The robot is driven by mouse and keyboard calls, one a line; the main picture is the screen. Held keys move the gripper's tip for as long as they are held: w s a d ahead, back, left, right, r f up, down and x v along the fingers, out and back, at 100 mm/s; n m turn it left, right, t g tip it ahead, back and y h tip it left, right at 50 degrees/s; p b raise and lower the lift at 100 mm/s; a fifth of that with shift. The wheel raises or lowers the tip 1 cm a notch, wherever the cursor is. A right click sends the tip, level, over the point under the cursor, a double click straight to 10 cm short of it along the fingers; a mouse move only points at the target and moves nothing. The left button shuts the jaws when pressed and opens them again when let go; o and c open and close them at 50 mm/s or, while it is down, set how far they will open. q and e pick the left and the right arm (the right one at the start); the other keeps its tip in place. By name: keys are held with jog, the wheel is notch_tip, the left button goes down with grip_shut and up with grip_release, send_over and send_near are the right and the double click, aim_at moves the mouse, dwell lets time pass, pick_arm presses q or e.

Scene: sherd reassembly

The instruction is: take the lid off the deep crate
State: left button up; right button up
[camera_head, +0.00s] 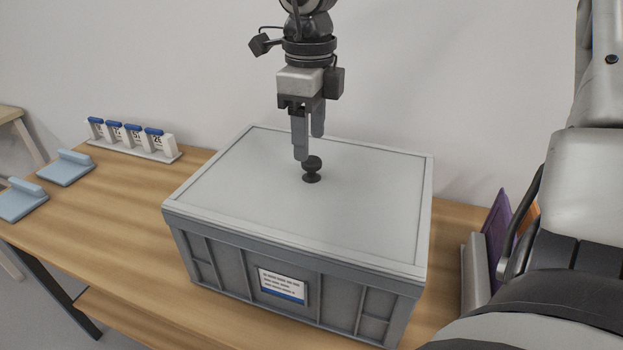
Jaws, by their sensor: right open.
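The deep grey crate (340,300) stands on the wooden table with a label on its front wall. Its flat light-grey lid (245,195) lies on top and covers the whole opening, so the inside is hidden. A small dark round knob (312,175) stands up at about the middle of the lid. My right gripper (309,148) points down just above and behind the knob, jaws open and empty. One fingertip overlaps the knob's upper left edge in the picture; I cannot tell whether they touch. My left gripper is not in view.
The wooden table (120,235) has free room left of the crate. A rack with several blue-topped items (133,140) stands at the back left, near two light-blue stands (65,168). Right of the crate are a grey holder (474,275) and a purple panel (494,230). A wall is behind.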

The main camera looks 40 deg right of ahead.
aim_at(311, 159)
notch_tip(311, 159, down, 5)
jog(key=shift+s+d+r, duration=0.1)
grip_shut()
jog(key=shift+r, duration=0.1)
